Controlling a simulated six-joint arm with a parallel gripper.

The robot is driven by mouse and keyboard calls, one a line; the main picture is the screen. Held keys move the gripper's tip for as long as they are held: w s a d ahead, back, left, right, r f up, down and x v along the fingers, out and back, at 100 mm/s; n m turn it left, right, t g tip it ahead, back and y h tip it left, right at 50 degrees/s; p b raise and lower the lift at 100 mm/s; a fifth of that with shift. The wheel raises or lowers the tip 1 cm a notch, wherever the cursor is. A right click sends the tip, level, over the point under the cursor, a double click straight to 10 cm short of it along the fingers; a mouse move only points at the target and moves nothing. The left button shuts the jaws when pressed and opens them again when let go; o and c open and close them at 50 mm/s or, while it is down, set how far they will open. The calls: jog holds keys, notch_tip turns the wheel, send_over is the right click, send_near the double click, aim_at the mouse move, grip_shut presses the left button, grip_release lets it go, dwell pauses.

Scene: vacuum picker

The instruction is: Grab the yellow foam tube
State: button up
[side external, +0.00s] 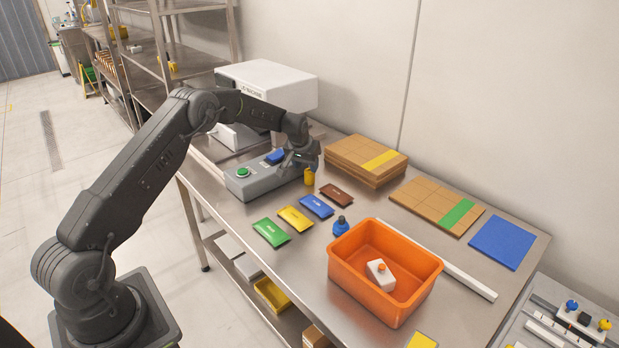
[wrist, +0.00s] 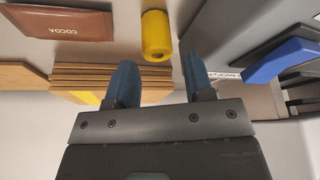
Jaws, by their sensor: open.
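The yellow foam tube (side external: 309,177) stands on the steel table in the side external view, just right of the grey control box and below my gripper (side external: 303,160). I cannot tell the exact distance from fingertips to tube.
The grey box with a green button (side external: 262,177) stands close left of the tube. Cardboard stacks (side external: 366,160) lie behind right. A brown cocoa packet (side external: 337,194) lies near the tube, with blue, yellow and green packets further front. An orange bin (side external: 345,262) stands at front right.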

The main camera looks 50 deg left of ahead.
aim_at(309, 171)
jog(key=x, duration=0.5)
jog(key=shift+w+d+r, duration=0.1)
jog(key=shift+c, duration=0.2)
jog(key=c, duration=0.6)
